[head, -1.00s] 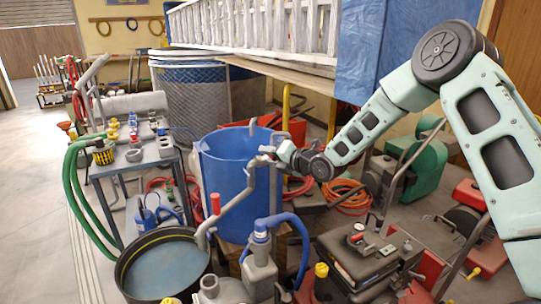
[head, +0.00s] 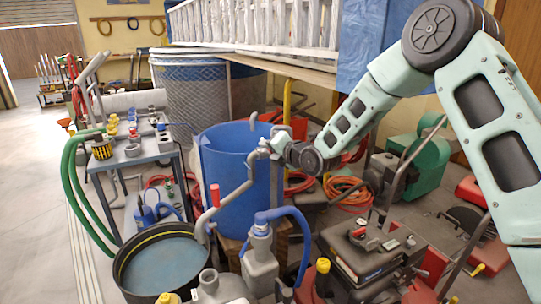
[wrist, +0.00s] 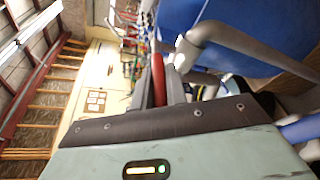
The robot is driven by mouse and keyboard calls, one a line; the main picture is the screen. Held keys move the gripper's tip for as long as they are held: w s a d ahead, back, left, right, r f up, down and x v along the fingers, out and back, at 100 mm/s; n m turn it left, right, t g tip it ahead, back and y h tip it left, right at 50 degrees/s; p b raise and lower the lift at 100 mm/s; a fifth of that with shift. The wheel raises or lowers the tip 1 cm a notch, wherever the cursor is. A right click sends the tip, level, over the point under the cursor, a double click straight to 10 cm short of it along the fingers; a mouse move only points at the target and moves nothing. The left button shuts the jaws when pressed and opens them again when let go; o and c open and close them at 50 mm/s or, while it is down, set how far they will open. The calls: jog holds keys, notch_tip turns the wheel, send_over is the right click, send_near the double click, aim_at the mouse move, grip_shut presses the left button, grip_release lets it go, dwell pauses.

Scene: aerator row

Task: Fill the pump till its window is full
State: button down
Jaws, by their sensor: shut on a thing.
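The handle slopes down left to the rim of a dark round tub (head: 124,270) holding bluish liquid. An upright red grip (head: 214,196) stands by its lower end. A grey body with a blue hose (head: 260,262) stands right of the tub; I cannot tell whether it is the pump. I cannot make out a window. In the wrist view, a red bar (wrist: 158,78) shows between my fingers, beside a grey bent pipe (wrist: 192,42).
The blue barrel (head: 222,175) stands behind the handle. A cart (head: 140,162) with small parts is at the left, beside green hoses (head: 76,195). Dark and red machinery (head: 365,255) crowds the right. Open floor (head: 35,200) lies at the far left.

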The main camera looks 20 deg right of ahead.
jog(key=shift+w+a+m+t+h+p, duration=0.15)
jog(key=shift+a+m+h+p, duration=0.6)
jog(key=shift+m+h, duration=0.7)
jog(key=shift+w+a+m+t+h+p, duration=0.15)
jog(key=shift+a+m+h+p, duration=0.35)
jog(key=shift+m+h+p, duration=0.9)
jog(key=shift+w+a+m+t+h+p, duration=0.15)
jog(key=shift+a+m+h+p, duration=0.45)
jog(key=shift+h, duration=1.45)
jog(key=shift+w+m, duration=0.1)
jog(key=shift+m, duration=0.15)
jog(key=c, duration=1.4)
grip_release()
jog(key=v, duration=1.7)
jog(key=shift+a+r, duration=0.15)
jog(key=shift+a, duration=0.05)
